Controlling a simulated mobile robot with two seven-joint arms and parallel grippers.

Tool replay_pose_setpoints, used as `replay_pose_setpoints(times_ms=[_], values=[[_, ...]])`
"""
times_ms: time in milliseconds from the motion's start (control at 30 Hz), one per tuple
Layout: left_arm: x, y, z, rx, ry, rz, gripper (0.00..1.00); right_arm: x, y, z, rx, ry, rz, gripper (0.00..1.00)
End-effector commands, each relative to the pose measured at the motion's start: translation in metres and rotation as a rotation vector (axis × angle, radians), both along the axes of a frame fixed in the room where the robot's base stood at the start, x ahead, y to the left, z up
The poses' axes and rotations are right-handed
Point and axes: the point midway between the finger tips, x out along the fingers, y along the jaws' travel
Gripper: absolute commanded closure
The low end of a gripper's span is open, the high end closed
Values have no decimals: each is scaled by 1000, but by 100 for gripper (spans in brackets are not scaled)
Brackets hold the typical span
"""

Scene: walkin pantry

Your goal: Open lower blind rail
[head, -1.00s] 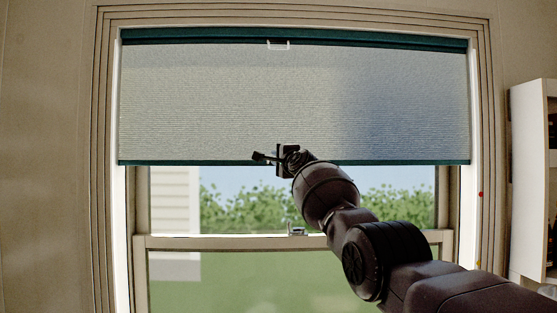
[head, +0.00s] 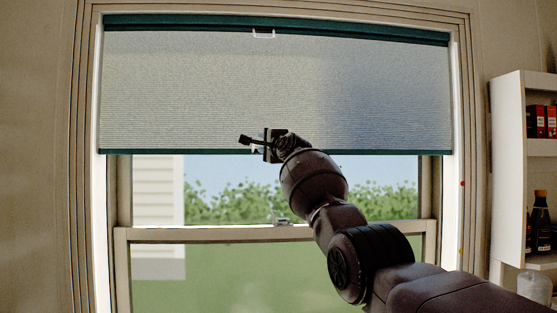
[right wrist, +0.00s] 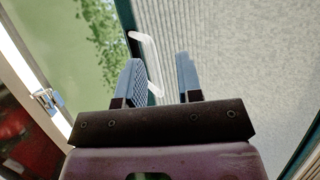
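The grey pleated blind (head: 220,85) covers the top part of the window. Its dark green lower rail (head: 180,152) runs level across, above the middle sash bar. My right gripper (head: 252,142) is in front of this rail, left of its middle. In the right wrist view, my right gripper (right wrist: 160,72) is open, its two fingers apart. A white handle (right wrist: 144,44) on the dark green rail (right wrist: 128,18) shows beside and partly behind the left finger. I cannot tell whether they touch. My left gripper is in neither view.
The dark green upper rail (head: 350,34) has a white handle (head: 264,34) at the window top. A white sash latch (head: 280,219) sits on the middle window bar. A white shelf unit (head: 508,170) with bottles and boxes stands at the right.

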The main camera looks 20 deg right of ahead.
Motion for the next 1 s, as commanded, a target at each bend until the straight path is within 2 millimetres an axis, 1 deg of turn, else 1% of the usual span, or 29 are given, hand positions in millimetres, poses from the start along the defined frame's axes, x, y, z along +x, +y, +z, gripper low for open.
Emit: replay_pose_setpoints(times_ms=[33,267,400,500,667,1000], values=[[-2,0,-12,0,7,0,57,0,-1,-8,-1,3,-1,67],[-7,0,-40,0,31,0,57,-6,-3,-20,2,15,-11,67],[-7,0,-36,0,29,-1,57,-17,-4,-12,3,11,-10,67],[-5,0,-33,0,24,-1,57,-24,-5,-12,2,9,-10,67],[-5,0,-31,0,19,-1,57,-35,-8,-15,4,10,-12,67],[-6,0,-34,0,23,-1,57,-65,-14,-21,4,11,-12,67]])
